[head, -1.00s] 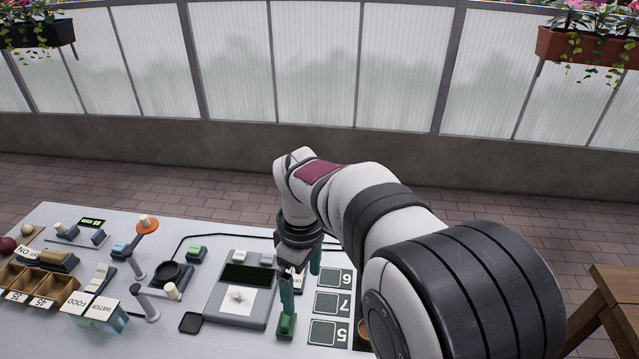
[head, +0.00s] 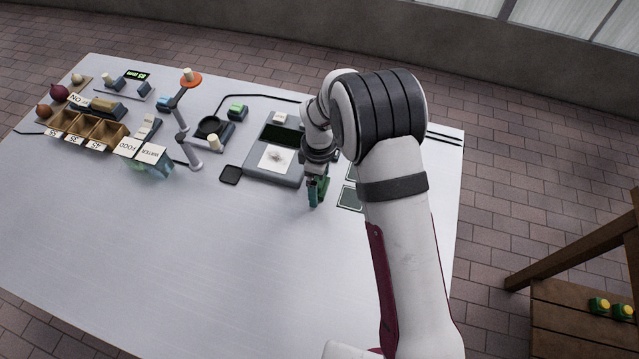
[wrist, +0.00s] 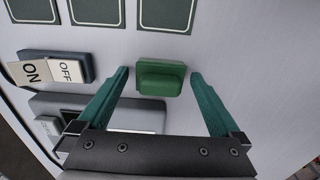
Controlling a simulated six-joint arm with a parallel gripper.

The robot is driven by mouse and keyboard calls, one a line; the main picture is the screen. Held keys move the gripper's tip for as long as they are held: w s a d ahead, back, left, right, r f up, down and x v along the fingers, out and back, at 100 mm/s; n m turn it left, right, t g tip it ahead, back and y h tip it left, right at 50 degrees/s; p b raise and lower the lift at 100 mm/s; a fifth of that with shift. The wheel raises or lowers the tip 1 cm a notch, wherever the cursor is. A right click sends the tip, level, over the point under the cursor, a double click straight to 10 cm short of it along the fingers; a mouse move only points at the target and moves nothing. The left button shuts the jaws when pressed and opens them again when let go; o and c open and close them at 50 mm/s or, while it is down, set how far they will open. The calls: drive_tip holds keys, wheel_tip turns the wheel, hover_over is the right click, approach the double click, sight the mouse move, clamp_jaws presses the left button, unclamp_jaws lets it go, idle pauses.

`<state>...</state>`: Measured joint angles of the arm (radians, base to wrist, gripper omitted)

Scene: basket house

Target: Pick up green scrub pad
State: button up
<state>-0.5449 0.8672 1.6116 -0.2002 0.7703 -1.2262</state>
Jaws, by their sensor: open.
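The green scrub pad (wrist: 160,82) lies on the grey-white table in the wrist view, a small dark-green block with a raised part. My gripper (wrist: 160,74) is open, with one teal finger to the left of the pad and the other to its right. In the head view my gripper (head: 317,192) points down near the scale's right side. The pad is hard to tell from the fingers there.
A grey scale (head: 263,172) stands left of my gripper, with a black square coaster (head: 230,174) beside it. Dark cards (wrist: 97,10) lie beyond the pad. An ON/OFF switch (wrist: 50,68) is at the left. The table's front (head: 190,260) is clear.

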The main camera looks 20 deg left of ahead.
drive_tip(key=c, duration=1.3)
wheel_tip(320, 180, up, 4)
drive_tip(key=shift+d+r, duration=0.1)
drive_tip(key=shift+r, duration=0.15)
drive_tip(key=d+r, duration=0.2)
drive_tip(key=d, duration=0.1)
drive_tip(key=d+r, duration=0.2)
drive_tip(key=d, duration=0.2)
drive_tip(key=d+r, duration=0.2)
drive_tip(key=d, duration=0.2)
drive_tip(key=shift+d+r, duration=0.25)
drive_tip(key=shift+r, duration=0.05)
